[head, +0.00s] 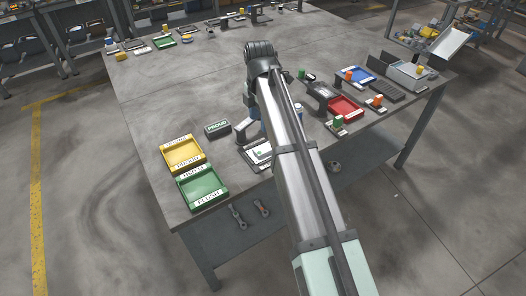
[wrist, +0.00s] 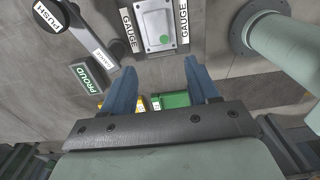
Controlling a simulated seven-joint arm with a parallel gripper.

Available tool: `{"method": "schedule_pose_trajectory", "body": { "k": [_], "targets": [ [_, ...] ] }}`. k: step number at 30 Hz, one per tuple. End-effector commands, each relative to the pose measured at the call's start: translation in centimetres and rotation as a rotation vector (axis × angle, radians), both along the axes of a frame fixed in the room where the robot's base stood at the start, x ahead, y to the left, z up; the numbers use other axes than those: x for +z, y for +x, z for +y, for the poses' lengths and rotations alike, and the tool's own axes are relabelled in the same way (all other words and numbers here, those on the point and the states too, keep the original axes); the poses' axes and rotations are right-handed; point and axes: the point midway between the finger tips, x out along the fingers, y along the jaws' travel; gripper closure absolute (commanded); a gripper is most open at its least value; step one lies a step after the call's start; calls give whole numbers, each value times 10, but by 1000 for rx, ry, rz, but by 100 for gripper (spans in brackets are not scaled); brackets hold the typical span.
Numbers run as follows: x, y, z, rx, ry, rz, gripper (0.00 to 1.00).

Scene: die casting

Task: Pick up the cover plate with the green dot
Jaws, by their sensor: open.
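The cover plate (wrist: 154,22) is a light metal plate with a green dot near one edge. It lies in a gauge between two strips marked GAUGE, at the top of the wrist view. In the head view the plate (head: 262,150) shows beside my arm, which partly covers its surroundings. My gripper (wrist: 157,66) is open and empty, with its two blue fingers apart. In the wrist view the fingertips are just below the plate, and nothing is between them. My arm largely hides the gripper in the head view.
A PROUD sign (wrist: 92,77) and a PUSH button (wrist: 50,14) stand left of the plate. A yellow tray (head: 182,153) and a green tray (head: 202,186) are at the table's near left. A red tray (head: 346,106) and other parts are right of my arm. The table's middle left is clear.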

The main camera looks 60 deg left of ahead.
Motion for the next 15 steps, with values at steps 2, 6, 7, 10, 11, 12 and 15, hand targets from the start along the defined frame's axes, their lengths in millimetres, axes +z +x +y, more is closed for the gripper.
{"method": "schedule_pose_trajectory", "body": {
  "k": [2,6,7,10,11,12,15],
  "targets": [
    [-9,-1,0,4,-1,0,40],
    [-33,-1,-1,2,-2,1,40],
    [-39,-1,-1,2,-2,1,40],
    [-55,-1,-1,1,-2,1,40],
    [-60,-1,-1,1,-1,1,40],
    [-65,0,0,1,-1,1,40],
    [-75,0,0,0,-1,0,40]
  ]
}}
